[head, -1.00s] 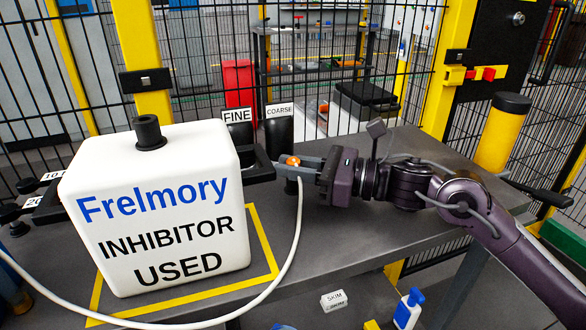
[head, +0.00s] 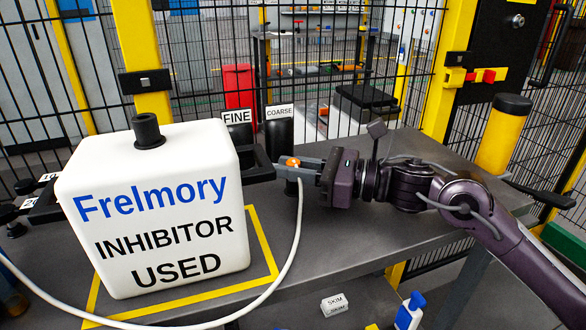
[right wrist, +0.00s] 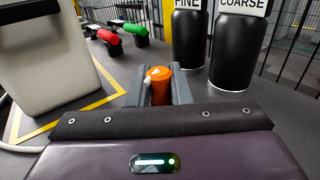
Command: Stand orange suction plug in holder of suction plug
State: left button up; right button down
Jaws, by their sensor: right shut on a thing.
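The orange suction plug (head: 292,162) is between the fingers of my right gripper (head: 296,168), with a white hose hanging from it. In the right wrist view the orange plug (right wrist: 159,86) stands roughly upright between the two grey fingers, which are shut on it. A short dark piece (head: 291,187) shows just below the plug and fingers in the head view; I cannot tell whether it is the holder or whether the plug touches it. My left gripper is not in view.
A large white container (head: 155,210) stands left on a yellow-outlined area of the grey table. Black FINE (right wrist: 188,40) and COARSE (right wrist: 237,50) cylinders stand behind the gripper. Red (right wrist: 108,37) and green (right wrist: 135,31) handles lie beyond. A wire fence closes the back.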

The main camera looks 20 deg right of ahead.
dwell(0.3)
jog(key=c, duration=1.2)
grip_release()
jog(key=shift+c, duration=0.2)
notch_tip(320, 180, up, 20)
jog(key=p, duration=0.4)
jog(key=shift+p, duration=0.3)
jog(key=shift+r, duration=0.1)
